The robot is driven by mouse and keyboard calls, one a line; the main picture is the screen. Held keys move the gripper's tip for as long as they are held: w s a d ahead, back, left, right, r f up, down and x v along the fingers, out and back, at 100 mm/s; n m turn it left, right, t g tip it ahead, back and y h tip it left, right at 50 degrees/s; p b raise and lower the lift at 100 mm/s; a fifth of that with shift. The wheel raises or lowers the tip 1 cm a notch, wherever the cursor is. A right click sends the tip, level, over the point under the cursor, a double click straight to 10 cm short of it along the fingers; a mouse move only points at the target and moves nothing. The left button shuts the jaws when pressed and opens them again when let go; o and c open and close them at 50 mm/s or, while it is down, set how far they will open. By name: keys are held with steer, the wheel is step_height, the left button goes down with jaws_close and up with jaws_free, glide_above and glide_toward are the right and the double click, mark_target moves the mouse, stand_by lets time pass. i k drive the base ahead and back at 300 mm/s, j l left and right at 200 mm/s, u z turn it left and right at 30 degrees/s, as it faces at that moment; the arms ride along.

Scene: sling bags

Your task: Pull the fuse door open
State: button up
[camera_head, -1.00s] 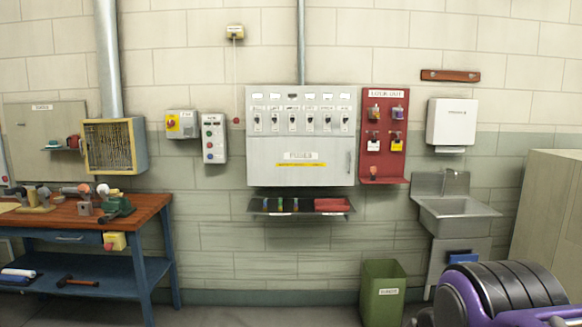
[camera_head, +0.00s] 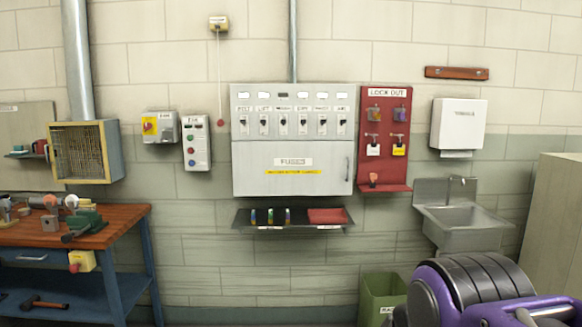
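The fuse door (camera_head: 292,182) is the lower grey panel of the wall cabinet (camera_head: 293,94), marked FUSES with a yellow strip. It looks shut flush with the cabinet. Its dark upright handle (camera_head: 348,168) sits near the door's right edge. My purple and black arm (camera_head: 470,285) shows folded at the lower right, well in front of the wall and to the right of the cabinet. My gripper's fingers cannot be made out in this view.
A shelf (camera_head: 245,226) with fuses and a red mat juts out below the cabinet. The red lockout board (camera_head: 385,105) is close to the handle's right. A green bin (camera_head: 379,300), a sink (camera_head: 462,235) and a workbench (camera_head: 125,222) flank clear floor.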

mark_target(259, 169)
steer(key=i+l, duration=0.1)
steer(key=i, duration=0.45)
steer(key=i+l+u, duration=0.15)
steer(key=i, duration=0.4)
steer(key=i+l, duration=0.1)
steer(key=i, duration=0.45)
steer(key=i+l+u, duration=0.15)
steer(key=i, duration=0.4)
